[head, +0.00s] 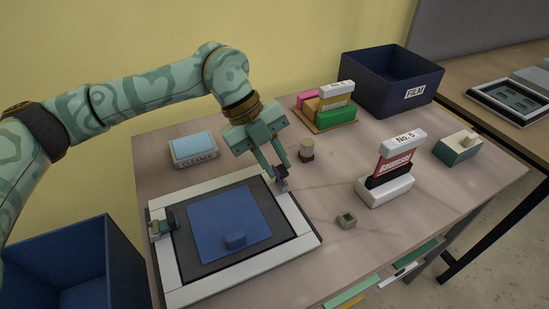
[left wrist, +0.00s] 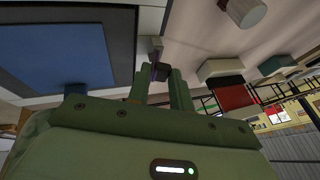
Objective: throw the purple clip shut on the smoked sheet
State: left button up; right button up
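The lightbox (head: 168,273) lies at the front left of the table, a white frame around a dark grey sheet (head: 187,243). A blue square with a small raised block lies on that sheet; the sheet also shows in the left wrist view (left wrist: 123,40). The purple clip (head: 281,184) sits on the frame's right side; its purple lever shows in the left wrist view (left wrist: 155,57). My left gripper (head: 280,173) is over it, its fingers close together with the clip's dark upper part between them. Whether the jaw presses the sheet is hidden. My right gripper is out of view.
A film bin (head: 390,80) is at the back.

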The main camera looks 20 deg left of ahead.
pick_arm(q)
jog(key=shift+r, duration=0.1)
grip_shut()
jog(key=shift+s+a+r+t+h+p, duration=0.1)
jog(key=shift+s+a+t+h+p, duration=0.4)
jog(key=shift+p, duration=0.6)
jog(key=shift+s+a+f+m+t+h+p, duration=0.2)
jog(key=shift+f+m+t+h+p, duration=0.2)
jog(key=shift+t+h+p, duration=0.35)
jog(key=shift+s+a+f+t+h, duration=0.2)
jog(key=shift+t+h, duration=0.15)
jog(key=shift+h, duration=0.2)
jog(key=shift+s+a+f+m+t+h+p, duration=0.25)
jog(key=shift+f+m+t+h, duration=0.2)
jog(key=shift+h, duration=0.25)
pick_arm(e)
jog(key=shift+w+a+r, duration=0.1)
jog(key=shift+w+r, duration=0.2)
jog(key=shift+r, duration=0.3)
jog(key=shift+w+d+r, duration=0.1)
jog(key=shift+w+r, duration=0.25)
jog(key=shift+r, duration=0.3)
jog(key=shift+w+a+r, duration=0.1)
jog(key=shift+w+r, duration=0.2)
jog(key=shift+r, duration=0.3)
pick_arm(q)
jog(key=shift+r, duration=0.1)
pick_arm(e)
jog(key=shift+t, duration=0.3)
